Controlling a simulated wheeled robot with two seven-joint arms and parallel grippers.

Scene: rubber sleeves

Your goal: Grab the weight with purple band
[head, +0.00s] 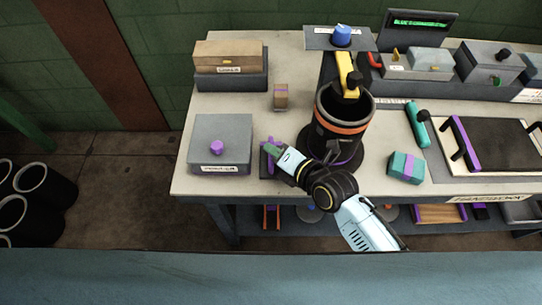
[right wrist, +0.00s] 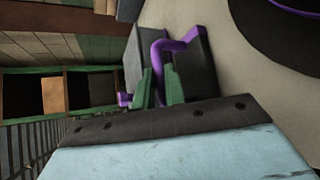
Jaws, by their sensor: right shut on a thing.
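The weight with purple band (head: 264,165) is a dark block at the left part of the workbench, partly hidden by my right gripper (head: 271,150). In the right wrist view the dark block (right wrist: 196,68) has a bent purple band standing out from it like a handle. The green fingertips of my right gripper (right wrist: 160,88) are shut on this purple band, one on each side. I cannot tell whether the weight rests on the bench or is slightly raised. My left gripper is not in view.
A grey box (head: 222,130) with a purple knob stands just left of the weight. A black cylinder machine (head: 345,125) stands close on the right. A tan block (head: 281,96) lies behind; a teal block with a purple stripe (head: 406,167) lies farther right. The bench (head: 190,183) ends in front.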

